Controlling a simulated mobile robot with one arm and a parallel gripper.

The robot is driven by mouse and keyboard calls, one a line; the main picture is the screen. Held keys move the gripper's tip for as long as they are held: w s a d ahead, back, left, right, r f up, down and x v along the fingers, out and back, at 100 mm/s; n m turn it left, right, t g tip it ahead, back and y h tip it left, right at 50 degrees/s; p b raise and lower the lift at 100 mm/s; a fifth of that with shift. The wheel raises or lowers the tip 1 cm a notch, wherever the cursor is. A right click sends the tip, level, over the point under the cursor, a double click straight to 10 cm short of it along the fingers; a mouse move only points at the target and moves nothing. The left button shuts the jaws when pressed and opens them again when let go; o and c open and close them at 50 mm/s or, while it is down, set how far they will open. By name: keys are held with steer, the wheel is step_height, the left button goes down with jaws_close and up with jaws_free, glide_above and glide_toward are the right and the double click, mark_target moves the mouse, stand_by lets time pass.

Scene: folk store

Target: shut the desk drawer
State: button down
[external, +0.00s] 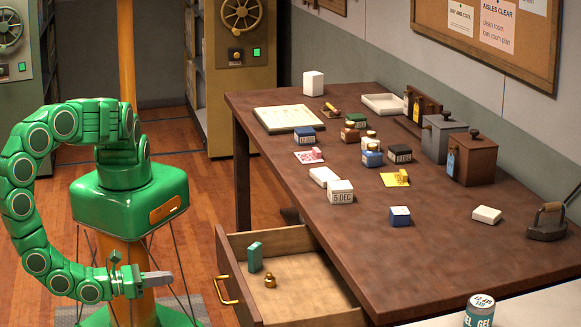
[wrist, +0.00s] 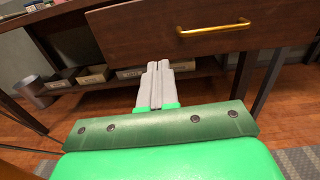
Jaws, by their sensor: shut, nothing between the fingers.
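The desk drawer (external: 225,277) is pulled out from the front of the brown desk (external: 441,251) in the external view. It has a brass handle (external: 228,290), and a teal box (external: 255,257) and a small brass weight (external: 270,281) are inside it. My gripper (external: 170,278) is left of the drawer front, apart from it, shut and empty. In the wrist view my gripper (wrist: 157,68) points toward the drawer front (wrist: 135,33), with the handle (wrist: 214,28) to its upper right. The drawer's far lower part is hidden by the desk and picture edge.
The desktop holds several small boxes, stamps and trays, with an iron (external: 547,222) at its right edge. In the wrist view, boxes lie on a low shelf under the desk, beside a bin (wrist: 35,90). Open floor lies between my arm and the desk.

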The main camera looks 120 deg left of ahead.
steer(key=x, duration=1.3)
steer(key=shift+w+a+f, duration=0.1)
steer(key=shift+w+f, duration=0.2)
steer(key=shift+f, duration=0.1)
glide_toward(309, 275)
steer(key=w+a+r, duration=0.1)
steer(key=a, duration=0.1)
steer(key=w+a+r, duration=0.1)
steer(key=w, duration=0.1)
steer(key=w+a+r, duration=0.2)
steer(key=shift+a, duration=0.3)
steer(key=shift+x, duration=0.85)
steer(key=shift+w+a+r, duration=0.1)
steer(key=shift+w+a, duration=0.15)
steer(key=shift+w, duration=0.05)
steer(key=shift+r, duration=0.1)
